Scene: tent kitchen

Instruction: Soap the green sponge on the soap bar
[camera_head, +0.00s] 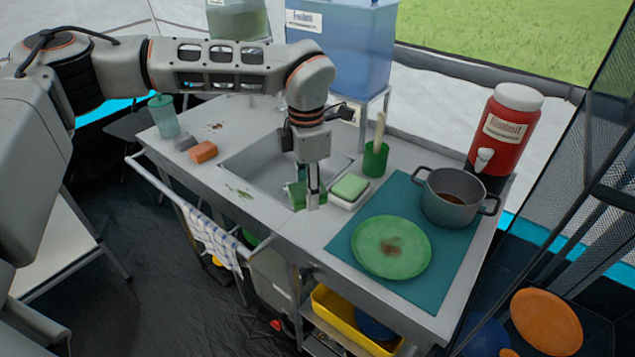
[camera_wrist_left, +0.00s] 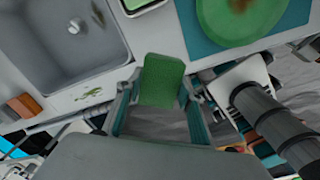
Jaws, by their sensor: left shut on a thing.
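My left gripper (camera_head: 311,188) is shut on the green sponge (camera_head: 295,196), above the front right edge of the sink. In the left wrist view the green sponge (camera_wrist_left: 161,80) shows between the two fingers of the left gripper (camera_wrist_left: 160,100). A pale green soap bar (camera_head: 350,186) lies in a white dish (camera_head: 342,202), just right of the gripper. The sponge and the soap are apart. My right gripper is not in view.
The sink (camera_head: 250,165) lies behind and left of the gripper. A green cup (camera_head: 375,160) stands behind the dish. A stained green plate (camera_head: 391,250) and a grey pot (camera_head: 455,205) rest on a teal mat at right. Orange (camera_head: 203,152) and grey blocks sit left.

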